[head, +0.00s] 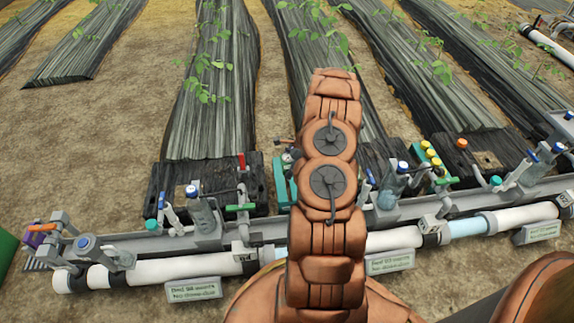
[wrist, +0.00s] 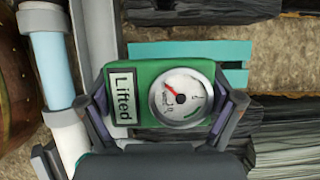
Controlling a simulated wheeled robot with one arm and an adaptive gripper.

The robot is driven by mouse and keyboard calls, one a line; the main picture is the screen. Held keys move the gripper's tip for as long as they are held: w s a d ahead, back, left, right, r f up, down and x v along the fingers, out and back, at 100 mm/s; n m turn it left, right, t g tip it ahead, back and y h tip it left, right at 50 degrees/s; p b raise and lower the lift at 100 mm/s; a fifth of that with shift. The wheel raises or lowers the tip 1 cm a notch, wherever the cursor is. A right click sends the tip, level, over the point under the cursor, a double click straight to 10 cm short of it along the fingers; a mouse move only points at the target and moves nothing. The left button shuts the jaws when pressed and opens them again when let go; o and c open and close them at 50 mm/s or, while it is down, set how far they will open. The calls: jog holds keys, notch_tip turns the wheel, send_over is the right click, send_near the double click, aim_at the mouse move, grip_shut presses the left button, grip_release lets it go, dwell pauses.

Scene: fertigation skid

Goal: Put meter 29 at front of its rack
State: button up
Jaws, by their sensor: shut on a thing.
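My gripper (wrist: 163,112) is shut on a green meter (wrist: 150,72) in the wrist view, one dark finger on each side of it. The meter has a round white dial with a red needle and a white label reading "Lifted". No number 29 is readable on it. A flat teal piece with slots at its right end (wrist: 236,52) shows behind the meter's upper edge, partly covered; it may be the rack. In the head view, teal pieces (head: 280,184) stand just left of my arm. My arm hides the gripper and meter there.
A grey channel (head: 160,240) and a white pipe (head: 180,268) with valves and bottles run across the front. Signs (head: 195,290) stand before the pipe. Black mulch-covered beds (head: 215,100) with plants lie behind, with bare soil between. In the wrist view, a pipe (wrist: 55,75) runs along the left.

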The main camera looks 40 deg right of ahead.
jog(key=b, duration=0.3)
send_over(284, 189)
jog(key=d, duration=0.1)
jog(key=shift+f, duration=2.55)
jog(key=shift+s+f, duration=0.2)
jog(key=shift+f, duration=0.85)
jog(key=shift+s+f, duration=0.15)
jog(key=shift+f, duration=0.9)
jog(key=shift+p, duration=0.45)
jog(key=shift+f+b, duration=0.4)
jog(key=shift+f, duration=1.65)
jog(key=o, duration=1)
jog(key=shift+r, duration=0.1)
jog(key=shift+r+p, duration=2.45)
jog(key=shift+r, duration=1.45)
